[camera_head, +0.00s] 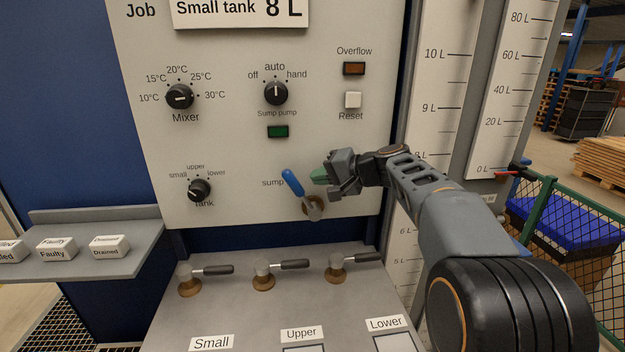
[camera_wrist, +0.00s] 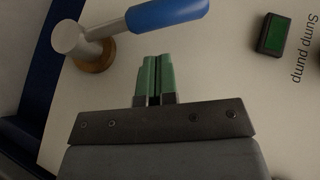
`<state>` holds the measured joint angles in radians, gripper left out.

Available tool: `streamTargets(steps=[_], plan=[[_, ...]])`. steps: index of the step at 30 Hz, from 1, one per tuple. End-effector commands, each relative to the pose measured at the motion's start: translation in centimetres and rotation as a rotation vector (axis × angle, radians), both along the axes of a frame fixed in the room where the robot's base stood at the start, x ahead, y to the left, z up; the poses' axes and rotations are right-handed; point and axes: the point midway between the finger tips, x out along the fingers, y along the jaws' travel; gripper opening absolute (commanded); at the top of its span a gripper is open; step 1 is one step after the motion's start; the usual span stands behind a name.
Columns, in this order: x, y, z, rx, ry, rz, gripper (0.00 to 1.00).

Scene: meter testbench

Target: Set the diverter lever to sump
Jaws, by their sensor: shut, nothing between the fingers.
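The diverter lever (camera_head: 293,184) has a blue handle and a metal hub on a brass base, mounted low on the white panel. Its handle points up and to the left, toward the "sump" label (camera_head: 272,183). My gripper (camera_head: 318,176) is just right of the handle, with its green fingertips together and empty. In the wrist view the blue handle (camera_wrist: 168,13) lies beyond my green fingertips (camera_wrist: 155,62), with a small gap in the picture. I cannot tell whether they touch. Any label on the lever's right side is hidden behind my gripper.
Above are the sump pump knob (camera_head: 275,93), a green light (camera_head: 278,131) and the reset button (camera_head: 353,100). The tank knob (camera_head: 199,190) is to the left. Below, three valves with dark handles (camera_head: 295,264) stand on a grey ledge. Scale tubes (camera_head: 440,75) rise at the right.

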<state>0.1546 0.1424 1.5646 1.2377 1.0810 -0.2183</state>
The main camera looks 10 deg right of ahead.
Motion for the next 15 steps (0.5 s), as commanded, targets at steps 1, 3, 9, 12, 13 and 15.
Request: streamTargets(steps=[1,3,9,12,13,15], plan=[[0.2,-1.0,0.9,0.000,0.000,-0.004,0.00],[-0.6,-2.2,1.2,-0.002,-0.004,-0.005,0.00],[-2.8,-4.8,2.8,-0.002,-0.004,-0.002,0.00],[-3.7,-6.0,3.5,-0.001,-0.003,-0.002,0.00],[-3.9,-6.3,3.7,-0.001,-0.002,-0.001,0.00],[-4.4,-6.9,4.0,-0.001,-0.002,-0.001,0.00]])
